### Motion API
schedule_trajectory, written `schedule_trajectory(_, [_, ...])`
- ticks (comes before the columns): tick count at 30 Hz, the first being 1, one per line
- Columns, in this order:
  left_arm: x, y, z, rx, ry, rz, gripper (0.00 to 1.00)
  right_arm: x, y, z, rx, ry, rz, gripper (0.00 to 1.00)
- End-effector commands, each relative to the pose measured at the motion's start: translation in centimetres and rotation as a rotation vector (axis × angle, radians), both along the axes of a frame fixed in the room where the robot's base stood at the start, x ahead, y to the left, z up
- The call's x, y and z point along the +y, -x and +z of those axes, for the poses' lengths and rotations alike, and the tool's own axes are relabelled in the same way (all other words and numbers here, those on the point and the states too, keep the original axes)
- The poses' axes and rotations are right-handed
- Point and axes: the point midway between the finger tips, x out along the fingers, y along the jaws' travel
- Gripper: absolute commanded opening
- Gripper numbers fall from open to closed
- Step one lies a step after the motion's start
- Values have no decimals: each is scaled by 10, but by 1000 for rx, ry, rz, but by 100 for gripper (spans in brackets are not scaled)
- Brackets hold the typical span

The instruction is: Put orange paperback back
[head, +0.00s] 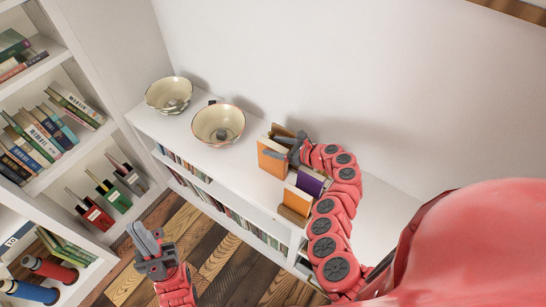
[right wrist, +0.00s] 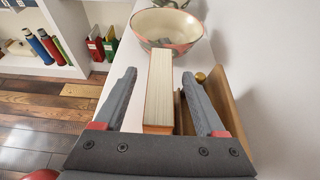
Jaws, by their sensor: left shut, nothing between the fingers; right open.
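An orange book (head: 271,159) stands upright on the low white shelf, at the far end of a wooden book holder (head: 283,130). In the right wrist view the book's pale page edges (right wrist: 160,85) lie between the two fingers, with a strip of orange cover. My right gripper (head: 289,146) is open, its fingers on either side of this book with gaps showing. A purple book (head: 310,181) and another orange book (head: 297,200) stand nearer in the holder. My left gripper (head: 146,239) is shut and empty, over the floor at lower left.
Two cream bowls, one farther (head: 168,93) and one nearer (head: 218,124), stand on the shelf top left of the holder; the nearer one also shows in the right wrist view (right wrist: 167,33). A tall bookcase (head: 119,133) with books and binders stands at left. The wall rises behind.

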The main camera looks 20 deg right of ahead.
Motion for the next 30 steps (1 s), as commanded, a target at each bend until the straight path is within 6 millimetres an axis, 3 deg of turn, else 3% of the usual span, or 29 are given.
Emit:
schedule_trajectory(13, [0,0,3,0,0,0,0,6,-8,-5,1,1,-1,72])
schedule_trajectory(25, [0,0,3,0,0,0,0,7,-8,-5,1,1,0,2])
schedule_trajectory(30, [0,0,3,0,0,0,0,7,-8,-5,1,1,0,0])
